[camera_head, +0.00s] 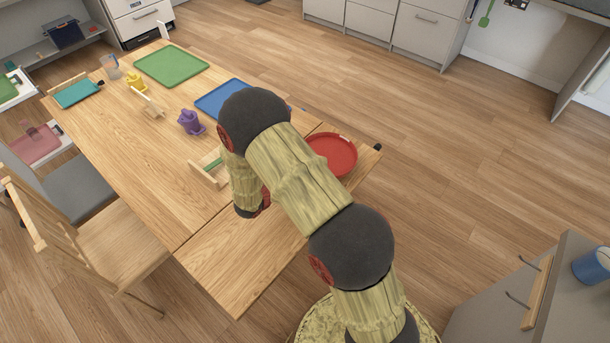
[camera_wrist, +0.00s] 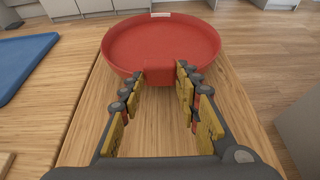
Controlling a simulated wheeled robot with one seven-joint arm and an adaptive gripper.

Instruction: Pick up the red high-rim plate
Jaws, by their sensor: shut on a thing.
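The red high-rim plate (camera_head: 333,153) is at the right end of the wooden table, partly behind my arm in the head view. In the wrist view the plate (camera_wrist: 165,42) fills the upper middle, with a red tab on its near rim and a small white mark on its far rim. My gripper (camera_wrist: 168,76) is at the near rim, its fingertips on either side of the red tab, shut on it. The plate looks level. I cannot tell whether it touches the table. My gripper is hidden behind my arm in the head view.
A blue tray (camera_head: 222,98) lies left of the plate, and a green tray (camera_head: 171,65) farther back. A purple cup (camera_head: 190,122) and a wooden holder (camera_head: 208,168) stand on the table (camera_head: 140,150). Chairs (camera_head: 90,235) line the left side. The near table end is clear.

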